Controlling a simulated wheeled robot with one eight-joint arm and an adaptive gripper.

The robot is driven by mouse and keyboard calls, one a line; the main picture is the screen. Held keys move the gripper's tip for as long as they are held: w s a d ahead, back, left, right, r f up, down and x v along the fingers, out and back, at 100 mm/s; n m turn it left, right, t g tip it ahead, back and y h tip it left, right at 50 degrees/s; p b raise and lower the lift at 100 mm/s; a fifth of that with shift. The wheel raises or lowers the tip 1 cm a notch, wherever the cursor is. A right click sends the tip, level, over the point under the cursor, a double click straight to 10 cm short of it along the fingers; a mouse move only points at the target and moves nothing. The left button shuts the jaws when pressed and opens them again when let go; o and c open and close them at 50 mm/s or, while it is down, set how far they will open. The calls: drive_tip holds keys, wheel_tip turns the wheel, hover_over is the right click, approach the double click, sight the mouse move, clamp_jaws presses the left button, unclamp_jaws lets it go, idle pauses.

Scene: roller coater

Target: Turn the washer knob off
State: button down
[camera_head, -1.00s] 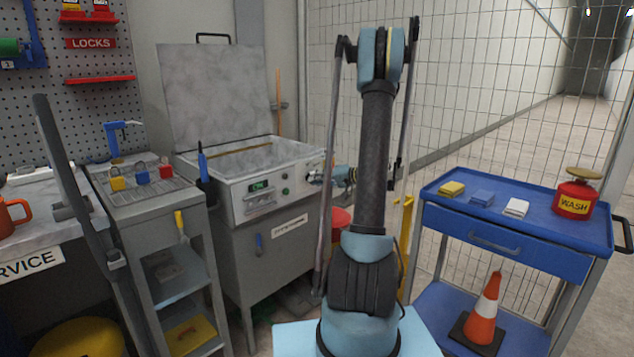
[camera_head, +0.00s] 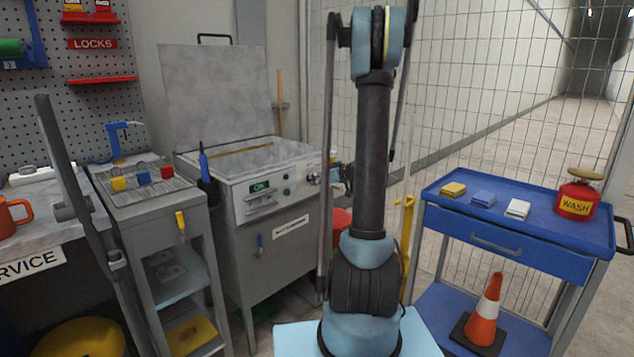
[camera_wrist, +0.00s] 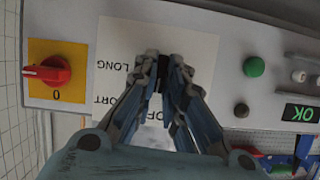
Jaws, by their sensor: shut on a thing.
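The washer (camera_head: 275,235) is the grey metal tub with its lid raised, left of my arm in the head view. In the wrist view its front panel has a white plate (camera_wrist: 115,45) lettered LONG, with partly covered words that look like SHORT and OFF. My gripper (camera_wrist: 163,72) is over this plate, its two fingers closed on a small dark knob (camera_wrist: 162,76). The fingers hide most of the knob, so its pointing direction cannot be told. In the head view my gripper (camera_head: 320,176) is at the right end of the washer's front panel.
A red switch (camera_wrist: 48,70) on a yellow plate is left of the knob in the wrist view. A green button (camera_wrist: 254,67) and green OK display (camera_wrist: 299,113) are right. A blue cart (camera_head: 520,237) stands right, a grey rack (camera_head: 150,208) left.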

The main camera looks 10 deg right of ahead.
drive_tip(key=shift+n+h, duration=0.3)
drive_tip(key=shift+n, duration=0.1)
idle(0.3)
drive_tip(key=c, duration=1.7)
unclamp_jaws()
drive_tip(key=shift+o, duration=0.2)
drive_tip(key=v, duration=1.1)
drive_tip(key=shift+s+d, duration=0.2)
drive_tip(key=shift+s, duration=0.1)
